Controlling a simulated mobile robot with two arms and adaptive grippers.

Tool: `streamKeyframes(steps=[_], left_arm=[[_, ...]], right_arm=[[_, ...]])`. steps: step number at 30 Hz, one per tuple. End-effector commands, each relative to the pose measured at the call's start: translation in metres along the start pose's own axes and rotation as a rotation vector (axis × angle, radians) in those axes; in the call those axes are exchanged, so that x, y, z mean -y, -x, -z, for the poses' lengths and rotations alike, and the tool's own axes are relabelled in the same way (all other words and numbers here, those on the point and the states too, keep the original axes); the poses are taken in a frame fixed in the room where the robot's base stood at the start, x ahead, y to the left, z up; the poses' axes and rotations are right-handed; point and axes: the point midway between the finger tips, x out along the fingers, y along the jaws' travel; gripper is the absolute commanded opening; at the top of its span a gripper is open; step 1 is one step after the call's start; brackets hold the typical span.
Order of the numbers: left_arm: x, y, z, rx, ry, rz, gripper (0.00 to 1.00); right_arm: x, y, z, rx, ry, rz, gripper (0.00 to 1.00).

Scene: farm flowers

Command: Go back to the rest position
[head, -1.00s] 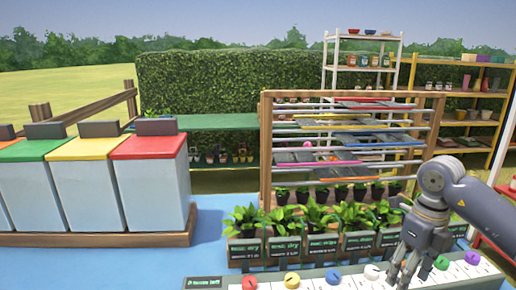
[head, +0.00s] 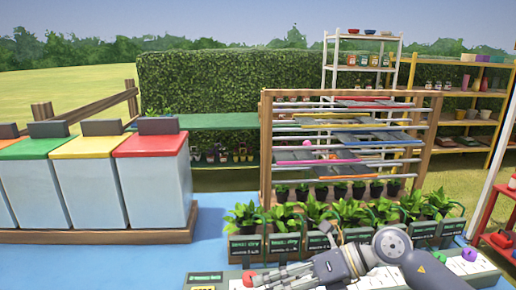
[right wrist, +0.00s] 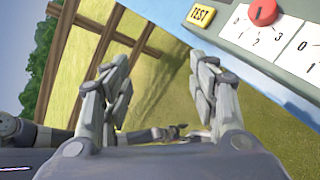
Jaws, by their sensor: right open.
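My right gripper (head: 258,279) is low in the head view, its arm coming in from the right and its fingers pointing left over the control panel (head: 208,279). In the right wrist view the right gripper (right wrist: 162,85) has its two fingers wide apart with nothing between them. A grey, arm-like part, probably my left arm and gripper (right wrist: 172,132), shows small behind the fingers there; its jaws are too small to read. The left arm is not in the head view.
The panel's yellow TEST button (right wrist: 201,14) and red knob (right wrist: 262,12) lie close to the right finger. Potted plants (head: 312,215) and a wooden rack (head: 265,150) stand behind the panel. Lidded bins (head: 150,180) are at left. Blue floor (head: 110,268) is clear at front left.

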Motion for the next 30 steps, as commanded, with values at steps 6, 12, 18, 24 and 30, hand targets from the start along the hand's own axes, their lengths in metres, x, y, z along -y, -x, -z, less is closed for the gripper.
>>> streamKeyframes(steps=[6,12,18,24,30], left_arm=[[0.000,0.000,0.000,-0.001,0.000,0.000,0.55],[0.000,0.000,0.001,-0.003,0.000,0.000,0.55],[0.000,0.000,0.003,-0.006,0.000,0.000,0.55],[0.000,0.000,0.003,-0.006,0.000,0.000,0.55],[0.000,0.000,0.004,-0.007,0.000,0.000,0.55]], right_arm=[[-0.073,-0.015,-0.041,0.366,-0.201,-0.361,0.54],[-0.084,0.020,-0.077,0.719,-0.502,-0.593,0.54],[-0.036,0.066,-0.083,1.063,-0.892,-0.711,0.54],[0.047,0.096,-0.037,1.371,-1.350,-0.697,0.54],[0.122,0.098,0.065,1.612,-1.847,-0.535,0.54]])
